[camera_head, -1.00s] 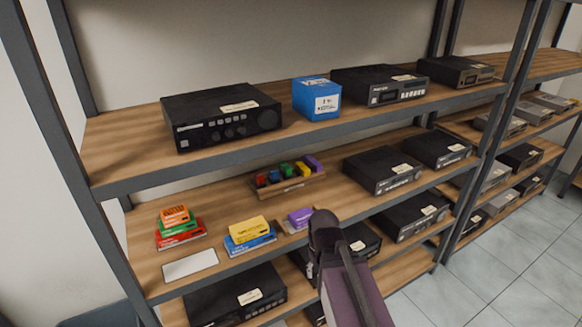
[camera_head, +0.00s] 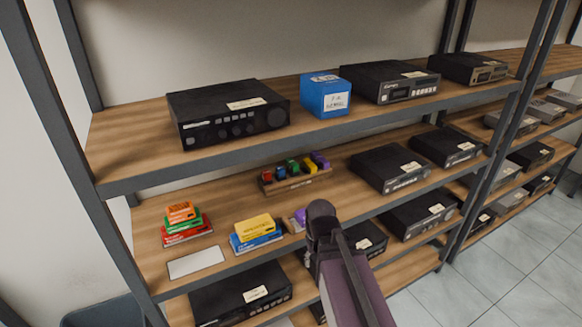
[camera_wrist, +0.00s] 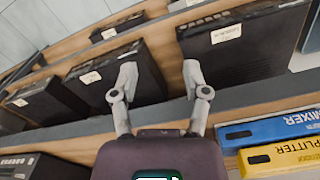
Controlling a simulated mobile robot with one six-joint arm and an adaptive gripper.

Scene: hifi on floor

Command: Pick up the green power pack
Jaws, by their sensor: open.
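A green box (camera_head: 189,222) lies in a small stack on the left of the middle shelf, between an orange box (camera_head: 180,209) on top and a red box (camera_head: 186,237) below. A small green item (camera_head: 292,167) also stands in the wooden rack further back; I cannot read which one is the power pack. My gripper (camera_wrist: 160,72) is open in the wrist view, with nothing between its fingers. Its fingers are hidden in the head view, where my arm end is right of the stack, over the shelf's front. No green item shows in the wrist view.
A yellow box (camera_head: 255,225) on a blue box (camera_head: 256,243) sits between the stack and my arm. A purple box (camera_head: 300,216) is partly hidden by my arm. A white card (camera_head: 195,262) lies in front. The upper shelf (camera_head: 130,160) overhangs the middle one.

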